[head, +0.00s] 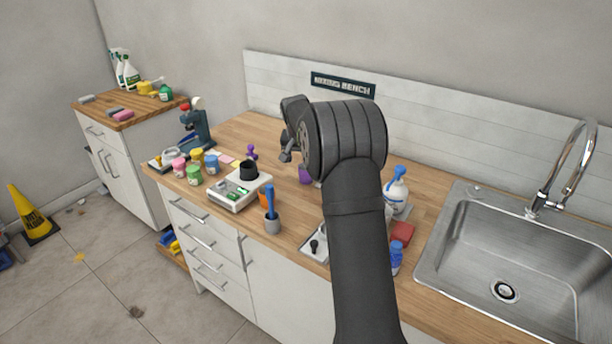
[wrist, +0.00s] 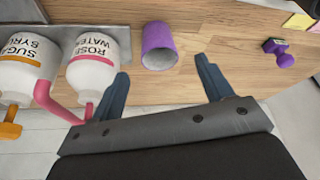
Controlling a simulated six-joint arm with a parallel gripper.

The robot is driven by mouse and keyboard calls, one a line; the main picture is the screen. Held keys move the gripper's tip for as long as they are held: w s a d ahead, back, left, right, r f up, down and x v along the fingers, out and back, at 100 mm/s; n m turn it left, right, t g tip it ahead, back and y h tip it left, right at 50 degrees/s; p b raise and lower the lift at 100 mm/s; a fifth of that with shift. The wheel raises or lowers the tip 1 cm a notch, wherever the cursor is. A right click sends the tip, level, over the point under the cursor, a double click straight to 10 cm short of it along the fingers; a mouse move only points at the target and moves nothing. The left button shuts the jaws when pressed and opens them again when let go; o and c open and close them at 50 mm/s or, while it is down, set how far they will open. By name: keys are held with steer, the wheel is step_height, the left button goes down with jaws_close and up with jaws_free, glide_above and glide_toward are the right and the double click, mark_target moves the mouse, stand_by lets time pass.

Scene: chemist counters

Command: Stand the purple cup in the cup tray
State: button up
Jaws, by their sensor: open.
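The purple cup (wrist: 158,38) is on the wooden counter in the wrist view, with its pale open mouth toward my gripper. I cannot tell for sure whether it stands or lies. In the head view the purple cup (head: 305,175) is partly hidden by my arm. My gripper (wrist: 163,76) is open and empty, its two blue fingers spread on either side of the cup's mouth end, apart from it. It also shows in the head view (head: 286,156), above the counter. I cannot make out a cup tray for certain; my arm hides part of the counter.
Rose water (wrist: 100,60) and sugar syrup (wrist: 28,60) pump bottles stand left of the cup in the wrist view; a pink spout reaches close to the left finger. A purple stamp (wrist: 278,52) is at right. A scale (head: 238,190) and sink (head: 510,260) flank my arm.

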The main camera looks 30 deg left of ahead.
steer(key=x, duration=0.7)
steer(key=shift+w+f, duration=0.25)
steer(key=shift+f, duration=0.05)
steer(key=c, duration=1.1)
steer(key=shift+r, duration=0.15)
